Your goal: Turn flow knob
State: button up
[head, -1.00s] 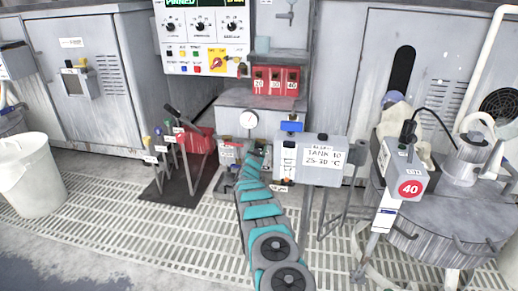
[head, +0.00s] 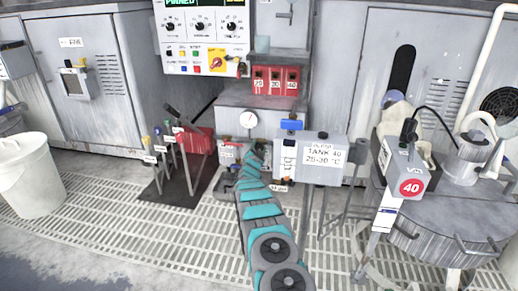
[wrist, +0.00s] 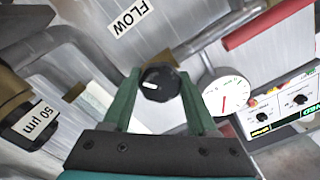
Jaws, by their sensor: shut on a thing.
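The flow knob (wrist: 157,88) is black and round with a white pointer mark, seen in the wrist view. A white FLOW label (wrist: 131,17) is above it on the grey metal. My gripper (wrist: 159,76) has its two green fingers on either side of the knob and is shut on it. In the head view the end of my arm (head: 252,158) reaches the pipework below the gauge; the knob and fingertips are too small or hidden there to make out.
A dial gauge (wrist: 226,93) is close to the right of the knob, and a 50 µm label (wrist: 36,122) is at the left. In the head view, a grey TANK box (head: 322,156) stands just right of my arm, and a lever stand (head: 176,185) is to its left.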

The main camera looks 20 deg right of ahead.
aim_at(259, 148)
jog(key=o, duration=1.4)
jog(key=shift+s, duration=0.1)
jog(key=shift+p+v, duration=0.35)
jog(key=shift+v, duration=1.6)
jog(key=shift+s+a, duration=0.3)
jog(key=shift+s, duration=0.1)
jog(key=shift+v, duration=1.4)
